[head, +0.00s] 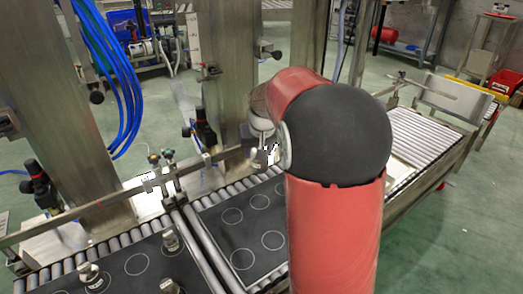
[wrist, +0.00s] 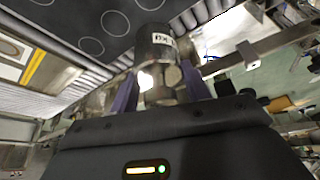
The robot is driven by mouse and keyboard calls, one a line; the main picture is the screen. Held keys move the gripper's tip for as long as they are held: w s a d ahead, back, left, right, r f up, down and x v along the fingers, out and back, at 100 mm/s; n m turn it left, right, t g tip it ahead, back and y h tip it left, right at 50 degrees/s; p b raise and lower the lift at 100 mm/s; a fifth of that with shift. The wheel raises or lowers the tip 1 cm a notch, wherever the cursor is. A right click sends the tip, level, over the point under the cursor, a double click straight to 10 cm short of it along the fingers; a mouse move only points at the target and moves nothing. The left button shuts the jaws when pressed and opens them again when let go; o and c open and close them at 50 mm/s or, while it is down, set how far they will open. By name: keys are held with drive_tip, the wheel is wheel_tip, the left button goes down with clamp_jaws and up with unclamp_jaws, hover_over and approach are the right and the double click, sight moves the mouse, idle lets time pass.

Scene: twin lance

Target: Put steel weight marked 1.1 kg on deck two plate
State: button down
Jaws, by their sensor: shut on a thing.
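My gripper (wrist: 160,88) is shut on a steel weight (wrist: 154,42), a short metal cylinder with a white label that is too small and tilted to read. In the head view my red and black arm hides most of the gripper (head: 264,155). The held weight is above the conveyor. A dark plate with white circles (head: 220,234) lies on the rollers in the middle, and its visible circles are empty. Another dark plate (head: 125,282) lies to its left and bears several small steel weights (head: 90,277). I cannot tell which plate is deck two.
A metal rail (head: 120,190) with fittings runs behind the plates. Steel columns (head: 60,110) stand at the back, with blue hoses (head: 108,60) between them. Bare rollers (head: 420,135) extend at the right. My arm covers the right end of the middle plate.

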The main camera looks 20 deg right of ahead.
wheel_tip(320, 180, down, 14)
drive_tip(key=shift+f+b, duration=0.1)
drive_tip(key=shift+b, duration=0.85)
drive_tip(key=c, duration=0.7)
unclamp_jaws()
drive_tip(key=shift+f, duration=0.2)
